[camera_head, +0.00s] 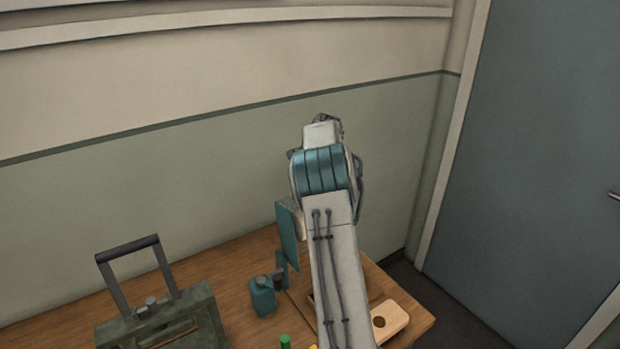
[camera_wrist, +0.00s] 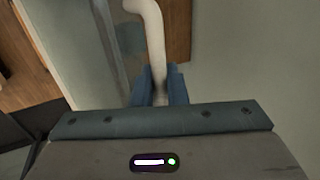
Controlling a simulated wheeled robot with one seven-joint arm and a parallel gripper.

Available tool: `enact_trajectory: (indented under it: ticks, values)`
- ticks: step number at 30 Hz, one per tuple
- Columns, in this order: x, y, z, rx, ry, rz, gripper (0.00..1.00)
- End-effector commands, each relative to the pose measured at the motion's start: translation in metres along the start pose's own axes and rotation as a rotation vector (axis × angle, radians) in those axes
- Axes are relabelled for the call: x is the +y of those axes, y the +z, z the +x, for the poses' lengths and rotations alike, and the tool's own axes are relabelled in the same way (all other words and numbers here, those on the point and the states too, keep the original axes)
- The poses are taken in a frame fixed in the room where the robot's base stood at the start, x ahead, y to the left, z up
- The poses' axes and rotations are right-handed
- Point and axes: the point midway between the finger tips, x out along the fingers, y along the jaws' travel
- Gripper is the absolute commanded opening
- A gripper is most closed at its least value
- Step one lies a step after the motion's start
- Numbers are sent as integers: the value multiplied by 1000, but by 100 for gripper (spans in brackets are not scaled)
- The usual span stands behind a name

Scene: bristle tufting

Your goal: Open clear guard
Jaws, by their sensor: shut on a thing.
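In the wrist view, my gripper (camera_wrist: 160,85) has its two blue fingers closed on a pale, curved handle (camera_wrist: 155,35). The handle runs up from between the fingers and bends to the left at the top. A see-through panel, which looks like the clear guard (camera_wrist: 127,38), stands just left of the handle. Where the handle joins the guard is not clear. In the head view my own arm hides the gripper, the handle and most of what is behind it.
In the head view, a wooden table (camera_head: 235,265) holds a green machine with a dark raised handle (camera_head: 128,247) at left. A teal bottle (camera_head: 262,297), an upright teal panel (camera_head: 288,235) and a pale board with a hole (camera_head: 392,320) flank my arm. A wall stands behind.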

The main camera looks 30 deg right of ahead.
Motion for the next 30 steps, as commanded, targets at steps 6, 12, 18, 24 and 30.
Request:
enact_trajectory:
  ticks: [6, 12, 18, 24, 30]
  values:
    - [-6, -4, 4, 8, 40, 2, 0]
    - [-9, -3, 6, 8, 58, 3, 0]
    - [-9, -2, 7, 6, 61, 2, 0]
    - [-9, -2, 7, 6, 60, 2, 0]
    - [-10, 0, 8, 3, 61, 0, 30]
